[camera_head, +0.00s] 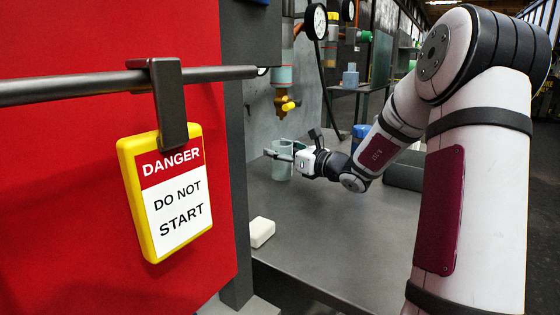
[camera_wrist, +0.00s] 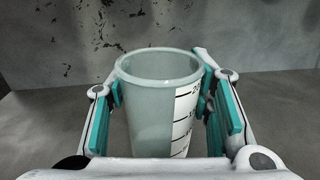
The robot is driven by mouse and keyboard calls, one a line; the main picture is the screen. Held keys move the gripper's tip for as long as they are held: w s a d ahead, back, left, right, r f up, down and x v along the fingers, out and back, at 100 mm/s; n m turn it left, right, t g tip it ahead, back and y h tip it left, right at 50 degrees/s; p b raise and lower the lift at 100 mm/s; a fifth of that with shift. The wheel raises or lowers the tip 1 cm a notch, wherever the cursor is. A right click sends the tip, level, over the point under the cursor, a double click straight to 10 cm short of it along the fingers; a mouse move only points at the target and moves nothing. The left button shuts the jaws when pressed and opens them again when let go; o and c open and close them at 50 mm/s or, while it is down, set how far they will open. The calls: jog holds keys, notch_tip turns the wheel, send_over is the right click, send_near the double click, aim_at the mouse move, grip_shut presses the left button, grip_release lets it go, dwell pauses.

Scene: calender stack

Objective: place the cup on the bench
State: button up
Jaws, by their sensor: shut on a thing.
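The cup (camera_wrist: 150,105) is a translucent grey-green beaker with black measuring marks and numbers on its side. It is upright between the two teal-padded fingers of my gripper (camera_wrist: 162,112), which is shut on it. In the head view the cup (camera_head: 282,163) is small, at the far part of the grey bench (camera_head: 330,225), with my gripper (camera_head: 286,154) around it from the right. I cannot tell whether the cup's base touches the bench top.
A white block (camera_head: 261,232) lies near the bench's left edge. A red panel with a rail and a danger sign (camera_head: 170,192) fills the left. The bench's middle is clear.

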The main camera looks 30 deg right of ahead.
jog(key=shift+f, duration=0.65)
jog(key=shift+f+b, duration=0.25)
jog(key=shift+b, duration=0.05)
jog(key=o, duration=1.2)
jog(key=shift+r, duration=0.1)
jog(key=shift+o, duration=0.2)
jog(key=shift+r, duration=0.2)
jog(key=p+v, duration=0.3)
jog(key=v, duration=0.9)
